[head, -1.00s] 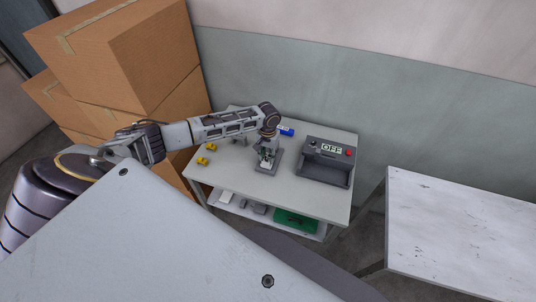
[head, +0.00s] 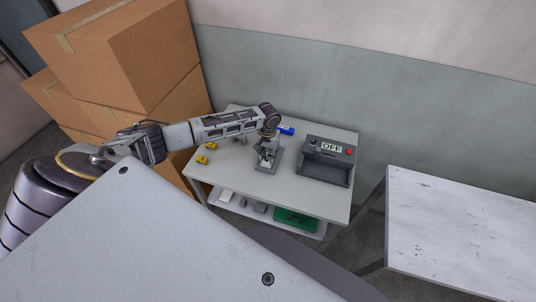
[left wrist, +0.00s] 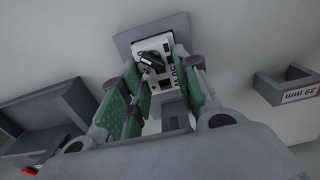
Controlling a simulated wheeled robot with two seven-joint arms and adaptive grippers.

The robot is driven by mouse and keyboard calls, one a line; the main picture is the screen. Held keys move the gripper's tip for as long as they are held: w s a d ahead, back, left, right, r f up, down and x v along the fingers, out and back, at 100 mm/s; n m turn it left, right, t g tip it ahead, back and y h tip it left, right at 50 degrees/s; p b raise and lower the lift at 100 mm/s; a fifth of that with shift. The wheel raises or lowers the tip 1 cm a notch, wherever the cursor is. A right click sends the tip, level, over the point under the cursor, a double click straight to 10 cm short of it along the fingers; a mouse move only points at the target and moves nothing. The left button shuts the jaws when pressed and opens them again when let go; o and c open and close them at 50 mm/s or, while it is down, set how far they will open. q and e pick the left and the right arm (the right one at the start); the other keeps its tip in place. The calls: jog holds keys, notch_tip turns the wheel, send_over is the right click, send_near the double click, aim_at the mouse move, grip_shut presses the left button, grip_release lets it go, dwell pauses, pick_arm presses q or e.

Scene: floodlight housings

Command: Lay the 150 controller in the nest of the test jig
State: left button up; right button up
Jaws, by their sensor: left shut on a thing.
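The controller (left wrist: 167,69) is a pale block marked 150 with a dark part on its face. My left gripper (left wrist: 160,86) is shut on it, its green-padded fingers on both sides. In the head view, my left gripper (head: 266,161) points down over a grey plate-like fixture (head: 277,163) on the small table. That fixture also shows behind the controller in the left wrist view (left wrist: 124,40). Whether the controller touches the fixture is hidden. A grey box with an OFF display (head: 326,162) and a red button stands right of the gripper. My right gripper is not in view.
The table (head: 228,177) also holds yellow pieces (head: 204,155) and a blue item (head: 287,131). A grey holder marked 39 mm (left wrist: 287,88) stands beside the fixture. A green item (head: 296,220) lies on the lower shelf. Cardboard boxes (head: 150,60) are stacked at left.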

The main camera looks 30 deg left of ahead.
pick_arm(q)
jog(key=o, duration=1.2)
notch_tip(320, 180, up, 12)
dwell(0.8)
